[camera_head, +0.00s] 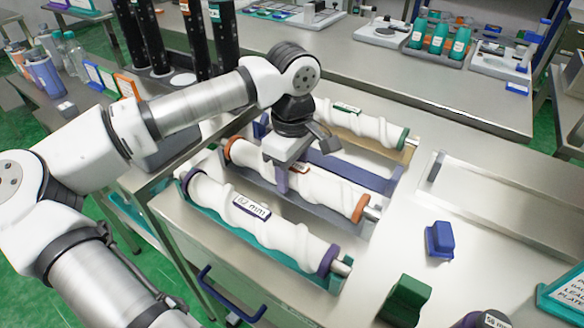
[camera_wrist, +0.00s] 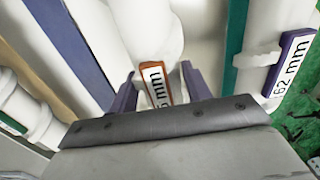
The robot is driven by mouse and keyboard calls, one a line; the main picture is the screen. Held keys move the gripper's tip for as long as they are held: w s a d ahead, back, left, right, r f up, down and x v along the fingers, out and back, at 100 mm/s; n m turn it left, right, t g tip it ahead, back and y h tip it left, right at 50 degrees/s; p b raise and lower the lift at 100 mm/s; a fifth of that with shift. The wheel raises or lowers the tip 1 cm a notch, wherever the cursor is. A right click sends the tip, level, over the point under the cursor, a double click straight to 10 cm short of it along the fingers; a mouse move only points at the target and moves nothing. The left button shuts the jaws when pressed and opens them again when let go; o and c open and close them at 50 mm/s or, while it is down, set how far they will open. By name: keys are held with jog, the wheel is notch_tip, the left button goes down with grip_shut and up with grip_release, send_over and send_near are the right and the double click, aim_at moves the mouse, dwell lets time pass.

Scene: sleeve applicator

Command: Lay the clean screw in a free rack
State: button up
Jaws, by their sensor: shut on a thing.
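My gripper (camera_head: 283,183) is shut on the middle screw (camera_head: 322,188), a white spiral screw with orange end rings and an orange-framed label. In the wrist view my fingers (camera_wrist: 153,92) are on either side of this label (camera_wrist: 153,84). The screw lies along or just above a grey rack (camera_head: 322,217); I cannot tell whether it touches. Behind it, a blue-purple rack (camera_head: 352,168) appears empty, partly hidden by my gripper. A purple-ringed screw (camera_head: 285,232) marked 62 mm lies in the front teal rack (camera_head: 262,247). A green-ringed screw (camera_head: 372,126) lies in the back tan rack (camera_head: 398,154).
A blue block (camera_head: 439,240) and a green block (camera_head: 405,300) stand on the bench at right. A shallow metal tray (camera_head: 490,215) is empty at far right. Black cylinders (camera_head: 192,40) stand behind my arm.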

jog(key=shift+f, duration=0.15)
jog(key=o, duration=1.5)
jog(key=shift+c, duration=0.2)
notch_tip(320, 180, up, 12)
jog(key=shift+r, duration=0.25)
jog(key=shift+s+f, duration=0.1)
